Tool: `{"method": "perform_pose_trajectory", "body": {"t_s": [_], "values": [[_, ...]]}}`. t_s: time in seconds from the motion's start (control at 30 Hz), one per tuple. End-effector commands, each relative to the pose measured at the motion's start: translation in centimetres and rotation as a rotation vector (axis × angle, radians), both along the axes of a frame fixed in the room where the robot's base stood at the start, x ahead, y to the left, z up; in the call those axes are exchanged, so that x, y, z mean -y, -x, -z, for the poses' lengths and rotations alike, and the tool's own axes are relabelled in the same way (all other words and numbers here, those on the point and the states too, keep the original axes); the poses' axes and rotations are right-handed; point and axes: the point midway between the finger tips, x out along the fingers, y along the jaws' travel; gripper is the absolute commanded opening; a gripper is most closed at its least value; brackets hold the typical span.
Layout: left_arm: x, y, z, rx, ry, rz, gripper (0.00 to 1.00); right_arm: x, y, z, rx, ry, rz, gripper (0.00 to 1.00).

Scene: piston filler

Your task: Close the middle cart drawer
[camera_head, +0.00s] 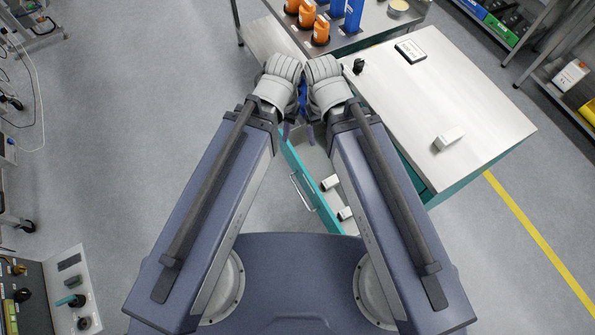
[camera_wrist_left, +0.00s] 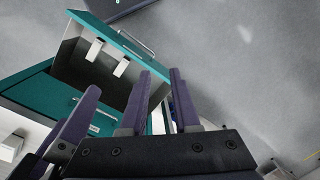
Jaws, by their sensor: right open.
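One drawer of the teal cart (camera_head: 445,95) stands pulled out, its teal front (camera_head: 312,185) and metal handle (camera_head: 301,191) facing left in the head view. It also shows open in the left wrist view (camera_wrist_left: 107,34), with small white boxes inside. A closed teal front (camera_wrist_left: 40,92) shows between it and the cart top there. My left gripper (camera_head: 286,131) is near the drawer's far end; in its wrist view its dark fingers are apart, with nothing visibly held. My right gripper (camera_head: 311,133) is close beside it, open, over the drawer.
The cart top holds a small white box (camera_head: 448,138) and a black-framed sign (camera_head: 410,51). A metal table (camera_head: 370,22) with orange and blue items stands beyond. The floor (camera_head: 130,130) left of the drawer is clear.

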Motion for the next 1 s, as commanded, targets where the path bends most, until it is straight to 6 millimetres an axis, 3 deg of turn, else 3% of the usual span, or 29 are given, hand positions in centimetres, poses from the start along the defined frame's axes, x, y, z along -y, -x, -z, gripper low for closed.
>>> {"method": "perform_pose_trajectory", "body": {"t_s": [0.03,0.23,0.6,0.8,1.0], "values": [[-0.1,-0.3,1.7,0.006,0.011,-0.055,0.23,0.0,0.0,1.7,0.000,0.000,0.000,0.80],[-1.2,-2.1,8.4,0.039,0.096,-0.517,0.01,0.0,0.0,8.3,0.000,0.000,0.000,0.80],[-3.8,-6.1,19.7,0.003,0.278,-1.532,0.00,0.0,0.0,20.1,0.000,0.000,0.001,0.80],[-5.5,-8.1,24.3,-0.079,0.355,-2.014,0.00,0.0,0.0,25.2,0.000,0.000,0.001,0.80],[-6.6,-9.2,26.3,-0.151,0.394,-2.294,0.00,0.0,0.0,27.7,0.000,0.000,0.002,0.80]]}}
